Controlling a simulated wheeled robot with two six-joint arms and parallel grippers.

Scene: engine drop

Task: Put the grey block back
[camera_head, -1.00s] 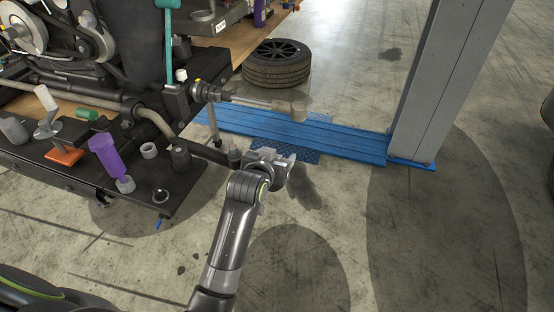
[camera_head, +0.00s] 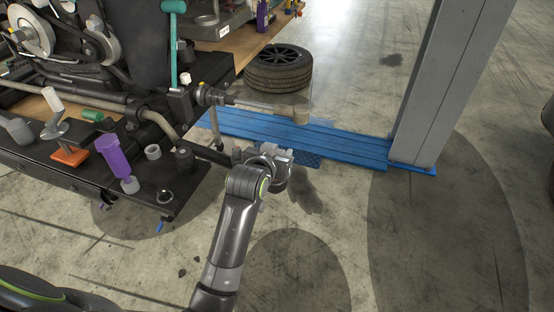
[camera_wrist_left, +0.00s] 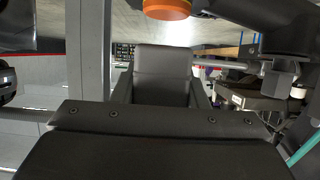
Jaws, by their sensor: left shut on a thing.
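My left gripper (camera_head: 276,160) is beyond the right edge of the dark workbench, over the floor near the blue plate. In the left wrist view the grey block (camera_wrist_left: 162,75) sits between the two fingers, which are shut on it. The block's far side is hidden, and in the head view I cannot clearly separate it from the gripper. My right gripper is not in view.
The workbench (camera_head: 60,180) at left carries a purple bottle (camera_head: 114,157), an orange-based tool (camera_head: 70,154) and several small parts. A bar (camera_head: 262,108) juts out above the blue plate (camera_head: 345,147).

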